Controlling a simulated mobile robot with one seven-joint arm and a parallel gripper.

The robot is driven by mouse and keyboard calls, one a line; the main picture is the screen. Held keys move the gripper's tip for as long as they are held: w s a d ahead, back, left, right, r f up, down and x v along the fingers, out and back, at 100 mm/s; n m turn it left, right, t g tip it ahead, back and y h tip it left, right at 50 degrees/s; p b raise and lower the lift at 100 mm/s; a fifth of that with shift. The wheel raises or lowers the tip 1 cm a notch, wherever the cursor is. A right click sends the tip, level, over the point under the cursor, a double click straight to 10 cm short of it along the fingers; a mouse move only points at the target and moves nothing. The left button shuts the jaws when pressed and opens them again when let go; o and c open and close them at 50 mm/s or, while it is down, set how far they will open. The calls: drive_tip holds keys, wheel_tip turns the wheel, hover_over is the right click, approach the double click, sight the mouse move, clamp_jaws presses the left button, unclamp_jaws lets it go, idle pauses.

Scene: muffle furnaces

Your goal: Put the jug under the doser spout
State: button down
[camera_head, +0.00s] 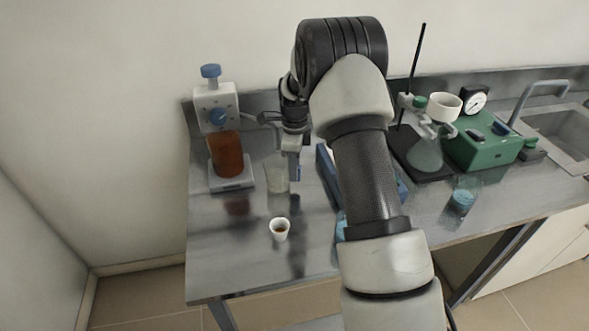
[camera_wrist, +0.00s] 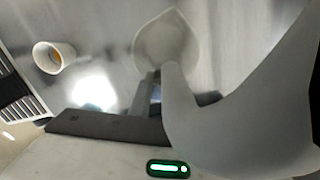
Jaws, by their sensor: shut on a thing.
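The jug (camera_head: 276,176) is a clear, pale vessel near the left part of the steel bench. From above in the wrist view, the jug (camera_wrist: 168,42) shows a round mouth with a pouring lip. My gripper (camera_head: 293,172) is at its right side and shut on it; the grip itself is partly hidden. The doser (camera_head: 215,107) is a white dispenser head with blue knobs on a brown bottle (camera_head: 226,155). Its spout (camera_head: 262,118) points right, with its tip above and slightly left of the jug. I cannot tell whether the jug touches the bench.
A small white cup (camera_head: 280,229) with brown contents stands in front; it also shows in the wrist view (camera_wrist: 54,57). A flask (camera_head: 425,153) on a stand, a green pump (camera_head: 485,140), a beaker of blue liquid (camera_head: 462,198) and a sink (camera_head: 565,130) are right.

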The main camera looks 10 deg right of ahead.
drive_tip(key=shift+f, duration=0.2)
drive_tip(key=c, duration=1.6)
unclamp_jaws()
drive_tip(key=shift+c, duration=0.2)
drive_tip(key=shift+r, duration=0.1)
